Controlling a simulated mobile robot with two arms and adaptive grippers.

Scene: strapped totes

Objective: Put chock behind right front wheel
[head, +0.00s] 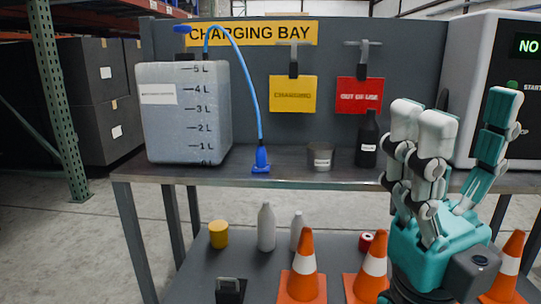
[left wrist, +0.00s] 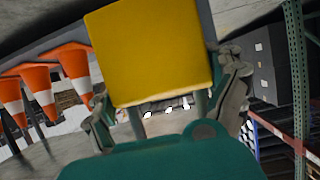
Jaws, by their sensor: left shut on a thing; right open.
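My left gripper (left wrist: 168,92) shows in the left wrist view, shut on a yellow block (left wrist: 150,50) with a flat square face, which looks like the chock. The block hides part of the view between the fingers. The left gripper is not in the head view. My right gripper (head: 464,120) is at the right of the head view, open and empty, with its fingers pointing up in front of the bench. No vehicle wheel can be made out in either view.
A grey bench (head: 330,182) carries a translucent tank (head: 185,125) with a blue hose (head: 245,80), a small grey cup (head: 320,157) and a dark bottle (head: 367,140). Orange cones (head: 303,270) and bottles (head: 266,228) are below. Clear floor (head: 80,240) lies at left.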

